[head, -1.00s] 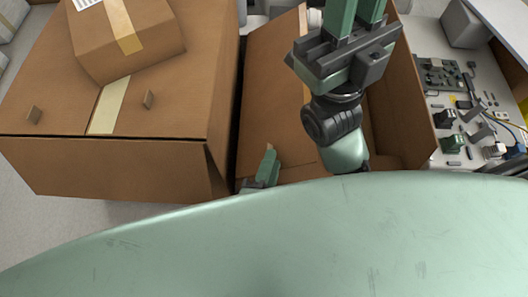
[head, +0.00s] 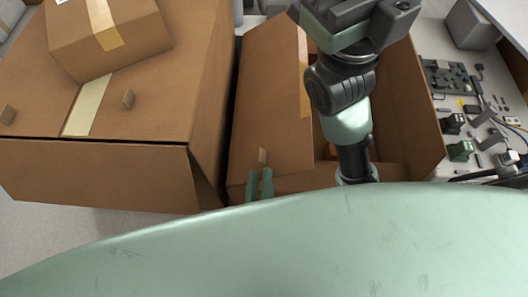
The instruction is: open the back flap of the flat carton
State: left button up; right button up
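The brown carton (head: 272,75) stands in the middle of the head view. Its left panel, edged with tape, lies over the left part of the top and bears a small tab (head: 263,157). Its right flap (head: 412,105) leans outward, and the opening between them shows a little of the inside. My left gripper (head: 260,184) is at the near edge of the left panel, its two green fingers slightly apart just short of the tab, with nothing seen between them. My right gripper (head: 345,25) reaches over the carton to the top edge; its fingers and the carton's far end are out of view.
A larger taped carton (head: 165,75) with two small tabs stands close on the left, with a smaller box (head: 125,45) on it. On the right, a bench (head: 437,55) holds circuit boards and small parts. My green body hides the near area.

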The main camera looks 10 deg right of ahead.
aim_at(261, 163)
pick_arm(q)
jog(key=b+x, duration=0.1)
jog(key=x, duration=0.5)
jog(key=shift+w+b, duration=0.2)
jog(key=shift+b, duration=0.2)
grip_shut()
jog(key=shift+f, duration=0.15)
dwell(0.9)
